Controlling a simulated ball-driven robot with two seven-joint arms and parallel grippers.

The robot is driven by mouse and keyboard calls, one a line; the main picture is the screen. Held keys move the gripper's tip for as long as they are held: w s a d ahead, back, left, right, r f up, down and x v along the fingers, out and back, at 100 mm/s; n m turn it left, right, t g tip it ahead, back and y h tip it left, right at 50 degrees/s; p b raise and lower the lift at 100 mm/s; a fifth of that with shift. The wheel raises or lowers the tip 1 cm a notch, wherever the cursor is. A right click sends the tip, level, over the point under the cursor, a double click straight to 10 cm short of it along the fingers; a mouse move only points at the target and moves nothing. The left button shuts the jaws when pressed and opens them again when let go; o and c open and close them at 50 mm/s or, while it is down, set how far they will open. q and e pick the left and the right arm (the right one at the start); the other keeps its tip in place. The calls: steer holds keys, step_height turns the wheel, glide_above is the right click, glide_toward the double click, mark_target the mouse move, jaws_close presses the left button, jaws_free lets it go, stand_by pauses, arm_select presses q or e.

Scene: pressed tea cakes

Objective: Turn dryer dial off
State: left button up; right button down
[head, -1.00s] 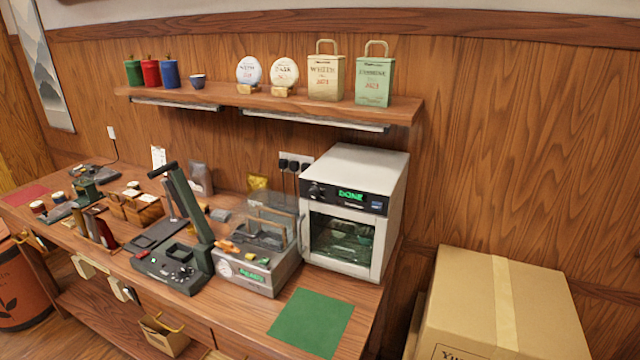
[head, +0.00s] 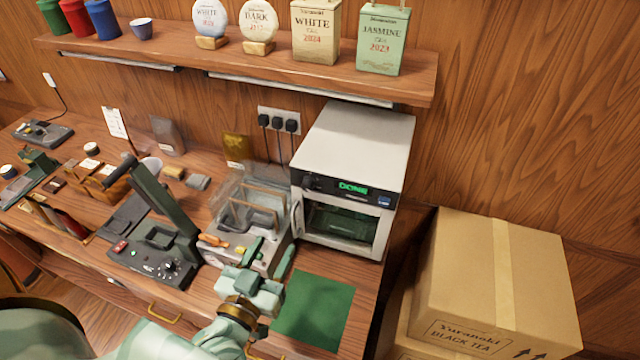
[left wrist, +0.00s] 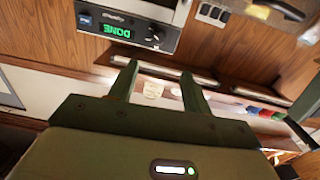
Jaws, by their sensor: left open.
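The dryer (head: 352,130) is a white box with a black front panel and a glass door, at the back right of the bench. Its green display (head: 353,188) reads DONE. The dark dial (head: 313,184) is on the left of the panel; its pointer angle is too small to read. In the left wrist view the panel is upside down, with the dial (left wrist: 155,36) beside the display (left wrist: 117,31). My left gripper (head: 272,254) is open and empty, in front of and below the dryer, apart from the dial. My right gripper is not in view.
A press with a raised lever (head: 165,205) and a clear-lidded machine (head: 262,205) stand left of the dryer. A green mat (head: 315,312) lies bare in front. A shelf (head: 410,80) with tea packs overhangs behind. A carton (head: 500,280) stands at right.

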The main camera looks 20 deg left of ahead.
arm_select(q)
steer(key=p, duration=0.2)
glide_toward(306, 189)
steer(key=w, duration=0.8)
steer(key=shift+w+a, duration=0.15)
steer(key=shift+a, duration=0.15)
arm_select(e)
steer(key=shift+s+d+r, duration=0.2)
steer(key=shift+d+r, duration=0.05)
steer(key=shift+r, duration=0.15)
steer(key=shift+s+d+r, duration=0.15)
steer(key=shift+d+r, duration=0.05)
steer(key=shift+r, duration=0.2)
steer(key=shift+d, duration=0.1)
arm_select(q)
steer(key=c, duration=1)
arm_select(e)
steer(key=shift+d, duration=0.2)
